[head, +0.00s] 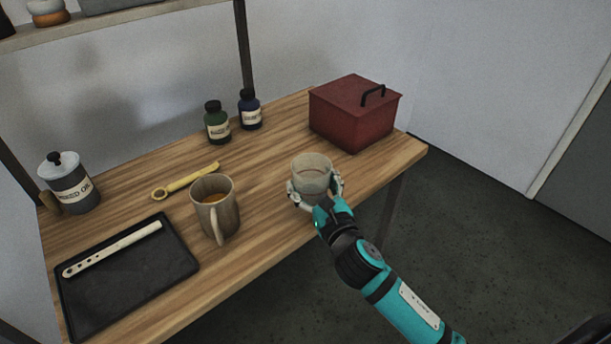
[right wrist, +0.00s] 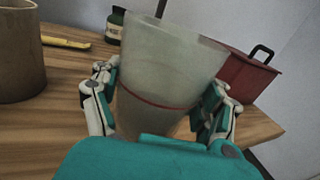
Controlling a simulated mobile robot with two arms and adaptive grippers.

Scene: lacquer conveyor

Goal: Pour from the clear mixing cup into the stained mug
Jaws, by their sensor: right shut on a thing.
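The clear mixing cup (head: 312,174) is a cloudy see-through cup near the table's front edge. In the right wrist view the cup (right wrist: 165,75) stands between my fingers, with a thin red line around it. My right gripper (head: 315,190) is shut on the cup from both sides. The cup looks about upright; whether it touches the table I cannot tell. The stained mug (head: 215,212) stands on the table left of the cup, with amber-brown contents and its handle toward the front. The mug (right wrist: 20,55) also shows at the left of the right wrist view. My left gripper is not in view.
A red box (head: 350,115) with a black handle stands behind the cup to the right. Green (head: 216,122) and blue (head: 250,110) bottles stand at the back. A yellow tool (head: 188,180) lies behind the mug. A black tray (head: 125,285) and a labelled tin (head: 70,185) are at left.

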